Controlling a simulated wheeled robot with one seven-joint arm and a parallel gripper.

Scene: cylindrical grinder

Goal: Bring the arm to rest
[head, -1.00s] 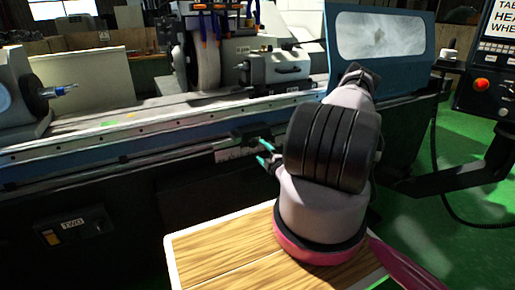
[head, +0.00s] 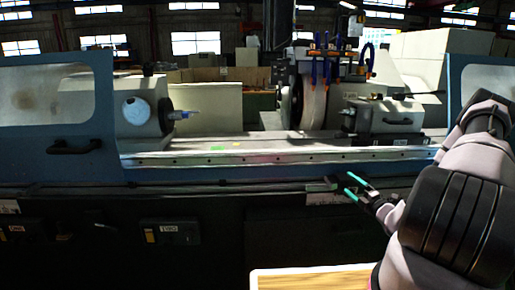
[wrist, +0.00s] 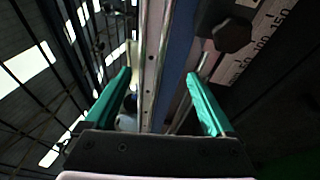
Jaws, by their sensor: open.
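My gripper (head: 352,186) has teal fingers and shows right of centre in the head view, in front of the grinder's lower front edge. In the wrist view my gripper (wrist: 160,95) has its two teal fingers spread apart, with nothing between them. My arm bends in from the right of the head view. The cylindrical grinder (head: 240,174) stretches across the head view behind the gripper. I cannot tell how far the fingers are from its front.
A wooden board with a pale edge (head: 315,279) lies low in front. A dark knob (wrist: 232,34) and a numbered scale (wrist: 262,45) are close to the right finger in the wrist view. Blue guards (head: 60,145) stand at the grinder's ends.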

